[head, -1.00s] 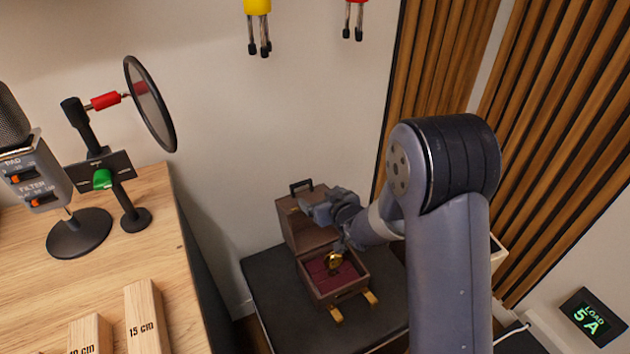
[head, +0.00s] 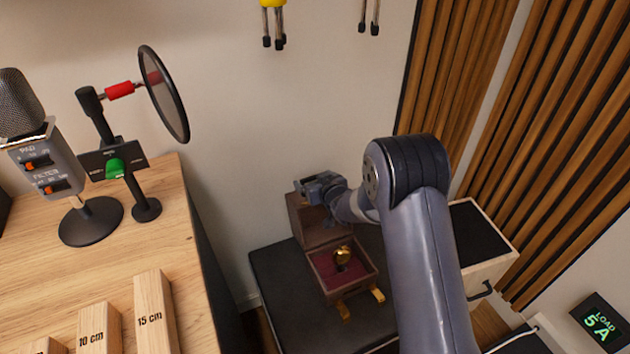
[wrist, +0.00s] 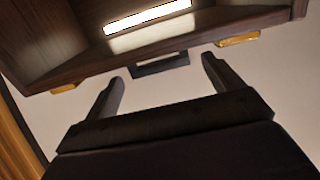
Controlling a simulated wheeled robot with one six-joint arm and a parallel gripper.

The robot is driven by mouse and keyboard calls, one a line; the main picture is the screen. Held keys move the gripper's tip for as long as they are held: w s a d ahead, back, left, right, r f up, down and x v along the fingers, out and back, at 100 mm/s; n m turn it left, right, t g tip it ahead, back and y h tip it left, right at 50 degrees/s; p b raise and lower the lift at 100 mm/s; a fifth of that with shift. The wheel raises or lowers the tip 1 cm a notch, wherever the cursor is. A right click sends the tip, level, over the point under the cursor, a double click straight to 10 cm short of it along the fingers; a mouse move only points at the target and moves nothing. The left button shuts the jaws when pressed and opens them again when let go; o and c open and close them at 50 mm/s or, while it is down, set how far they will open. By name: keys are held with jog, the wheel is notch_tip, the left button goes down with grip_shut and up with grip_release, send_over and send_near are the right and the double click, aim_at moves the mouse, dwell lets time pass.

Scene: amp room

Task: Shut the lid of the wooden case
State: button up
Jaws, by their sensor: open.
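The wooden case (head: 372,279) stands open on a dark surface, with a red lining and a round gold thing (head: 342,254) inside. Its lid (head: 312,232) stands up at the back. Two gold latch pieces stick out at the case's front. My gripper (head: 304,189) is at the lid's upper edge and hides the handle in the head view. In the wrist view my gripper (wrist: 163,72) is open and empty, its fingers pointing at the lid's edge (wrist: 130,72). The dark handle (wrist: 160,65) shows between the fingertips; contact cannot be told.
A wooden desk (head: 150,240) with a microphone (head: 45,160), a round filter (head: 163,92) and marked wooden blocks (head: 152,320) is at left. A dark-topped cabinet (head: 485,245) stands right of my arm. The wall is close behind the case.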

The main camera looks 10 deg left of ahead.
dwell(0.3)
jog(key=shift+f, duration=0.1)
jog(key=c, duration=1.4)
